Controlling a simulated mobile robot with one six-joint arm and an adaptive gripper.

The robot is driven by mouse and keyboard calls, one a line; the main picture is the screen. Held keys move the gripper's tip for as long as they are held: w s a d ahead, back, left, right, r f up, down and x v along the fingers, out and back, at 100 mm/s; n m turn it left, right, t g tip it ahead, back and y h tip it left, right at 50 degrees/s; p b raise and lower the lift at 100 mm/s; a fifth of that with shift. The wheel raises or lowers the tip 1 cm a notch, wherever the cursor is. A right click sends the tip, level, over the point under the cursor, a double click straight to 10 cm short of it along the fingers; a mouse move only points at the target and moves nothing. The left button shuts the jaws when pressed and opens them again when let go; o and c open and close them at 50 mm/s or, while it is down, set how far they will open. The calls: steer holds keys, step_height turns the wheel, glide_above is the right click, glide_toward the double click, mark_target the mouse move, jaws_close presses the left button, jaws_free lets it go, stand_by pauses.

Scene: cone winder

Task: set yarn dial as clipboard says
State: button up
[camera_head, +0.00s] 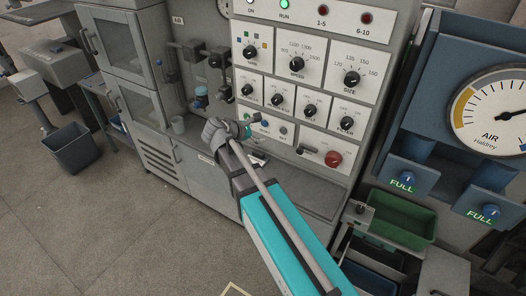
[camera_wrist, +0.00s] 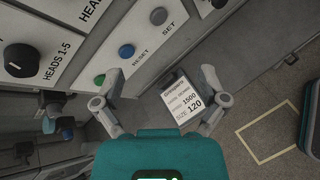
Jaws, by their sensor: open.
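The yarn dial appears to be the black knob (camera_head: 250,52) with small coloured squares above it, at the upper left of the control panel in the head view; its setting is too small to read. The clipboard (camera_wrist: 186,103) shows in the wrist view between and beyond my fingers. Its card reads 1500 and "SIZE: 120"; the yarn line is too small to read surely. My gripper (camera_wrist: 168,92) is open and empty. In the head view my gripper (camera_head: 250,124) is in front of the lower panel, below the yarn dial.
The speed dial (camera_head: 296,63) and size dial (camera_head: 351,78) are right of the yarn dial, with several knobs below. Green (camera_wrist: 99,80), blue (camera_wrist: 126,51) and grey (camera_wrist: 159,16) buttons lie near my fingers. A red knob (camera_head: 333,158) is lower right.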

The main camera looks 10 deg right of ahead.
step_height(320, 180, down, 6)
steer(key=s+d+m+g+y+b, duration=0.1)
steer(key=s+m+b, duration=0.1)
steer(key=b, duration=0.1)
steer(key=shift+s+d+m, duration=0.25)
steer(key=shift+m, duration=0.15)
steer(key=shift+r, duration=0.15)
steer(key=s+f+m+g+y+b, duration=0.1)
steer(key=s+f+m+g+y, duration=0.1)
steer(key=s+f+m+y, duration=0.2)
steer(key=s+f+m+g+y+b, duration=0.1)
steer(key=s+f+m+g+y, duration=0.2)
steer(key=s+m, duration=0.7)
step_height(320, 180, down, 3)
steer(key=s+y, duration=0.1)
steer(key=y, duration=0.1)
steer(key=shift+s+a+r+m+y, duration=0.2)
steer(key=shift+s+m+y, duration=0.1)
steer(key=shift+m, duration=0.1)
